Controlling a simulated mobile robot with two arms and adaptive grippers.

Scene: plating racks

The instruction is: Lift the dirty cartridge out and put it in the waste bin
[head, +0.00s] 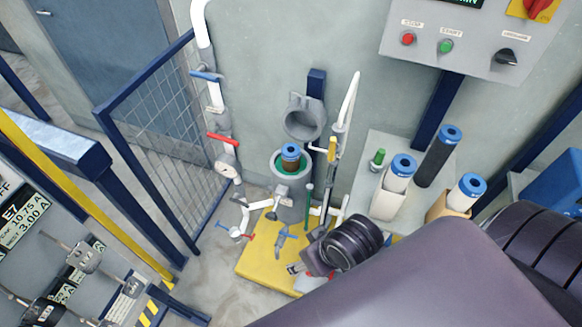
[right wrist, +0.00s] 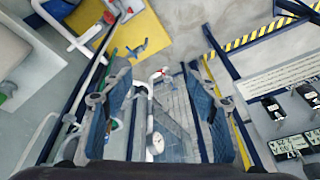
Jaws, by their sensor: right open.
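The dirty cartridge (head: 291,157), with a blue cap and a brownish body, stands in the open filter housing (head: 292,202). Only its top shows above the green-lined rim; the rest is hidden inside. The grey housing lid (head: 303,120) is raised behind it. My right gripper (right wrist: 160,88) is open and empty in the right wrist view. In the head view its wrist is in front of and to the right of the housing, apart from the cartridge. My left gripper is not in view. I cannot identify the waste bin for certain.
A shelf (head: 368,150) at right bears a dark blue-capped cartridge (head: 436,158) and two pale ones in boxes. A blue container (head: 567,178) is at the right edge. White pipes and valves flank the housing on a yellow base (head: 256,262). A mesh fence (head: 160,120) stands left.

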